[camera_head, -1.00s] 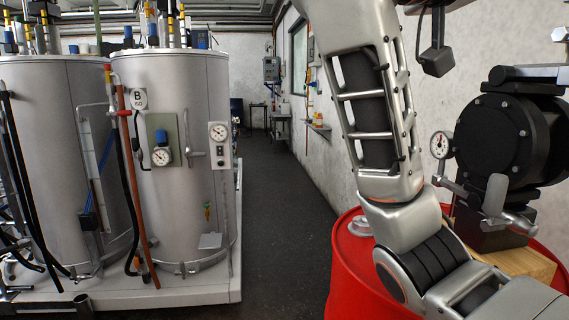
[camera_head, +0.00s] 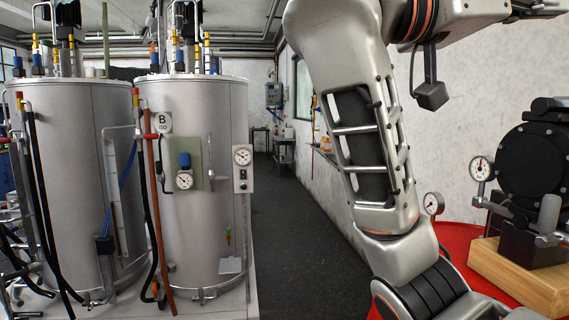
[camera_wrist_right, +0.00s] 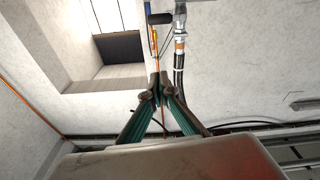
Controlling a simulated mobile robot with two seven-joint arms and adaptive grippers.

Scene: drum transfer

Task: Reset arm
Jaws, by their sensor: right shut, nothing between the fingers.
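My right arm (camera_head: 365,140) rises from the lower right of the head view and bends to the right at the top. My right gripper shows in the right wrist view (camera_wrist_right: 157,85), its two green-sided fingers meeting at the tips with nothing between them. It points towards a pale wall with a window opening and pipes, and touches nothing that I can see. The gripper's fingers cannot be made out in the head view. My left arm and gripper are not in view.
A red drum (camera_head: 455,240) stands behind my right arm. A black pump (camera_head: 535,160) on a wooden block (camera_head: 520,275) is at the right. Two steel tanks (camera_head: 205,120) with hoses and gauges fill the left. A dark floor aisle (camera_head: 295,220) is open between.

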